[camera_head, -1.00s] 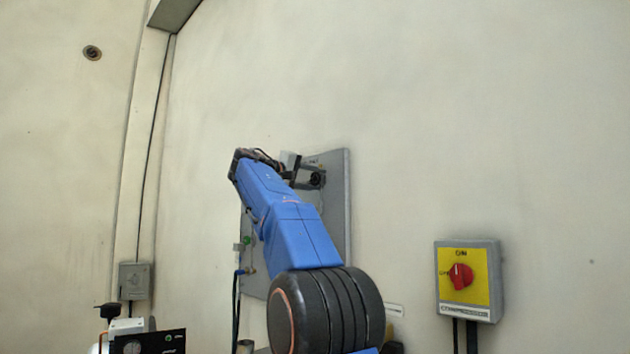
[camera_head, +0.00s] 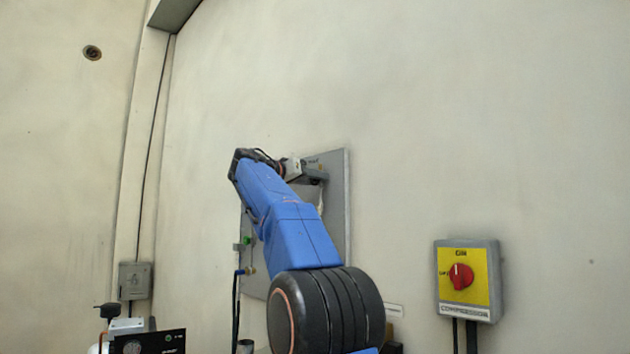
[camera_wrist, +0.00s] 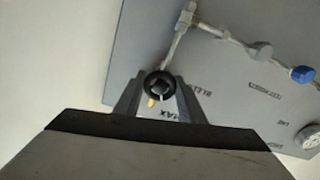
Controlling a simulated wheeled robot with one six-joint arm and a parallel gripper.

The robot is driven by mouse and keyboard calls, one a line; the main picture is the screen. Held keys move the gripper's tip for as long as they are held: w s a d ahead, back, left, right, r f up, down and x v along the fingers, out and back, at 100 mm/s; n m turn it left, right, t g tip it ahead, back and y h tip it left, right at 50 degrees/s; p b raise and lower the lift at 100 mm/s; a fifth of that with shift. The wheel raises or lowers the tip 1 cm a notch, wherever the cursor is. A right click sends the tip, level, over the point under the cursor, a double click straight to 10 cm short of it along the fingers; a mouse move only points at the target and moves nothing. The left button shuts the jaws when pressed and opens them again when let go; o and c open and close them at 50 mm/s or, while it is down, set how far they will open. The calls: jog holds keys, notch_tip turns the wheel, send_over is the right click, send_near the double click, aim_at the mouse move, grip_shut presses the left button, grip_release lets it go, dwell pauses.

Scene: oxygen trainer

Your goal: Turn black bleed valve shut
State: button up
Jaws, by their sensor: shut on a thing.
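The black bleed valve (camera_wrist: 158,83) is a round dark knob with a pale slot, at the middle of the wrist view. My gripper (camera_head: 317,174) reaches the upper right of the grey panel (camera_head: 336,225). In the wrist view its two grey fingers stand on either side of the knob and are shut on it. In the head view the knob is hidden behind my gripper. A small yellow part shows just below the knob in the wrist view.
The wrist view shows pipework with a blue fitting (camera_wrist: 303,74) and a gauge (camera_wrist: 308,138) on the panel. A red switch (camera_head: 461,276) on a yellow box is at the right of the head view. The wall between is clear.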

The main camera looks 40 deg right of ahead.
jog(key=m, duration=0.5)
jog(key=shift+f, duration=0.1)
jog(key=shift+m, duration=0.3)
dwell(0.4)
jog(key=o, duration=1)
jog(key=shift+o, duration=0.2)
jog(key=a, duration=1.7)
jog(key=shift+a, duration=0.2)
jog(key=shift+w, duration=0.1)
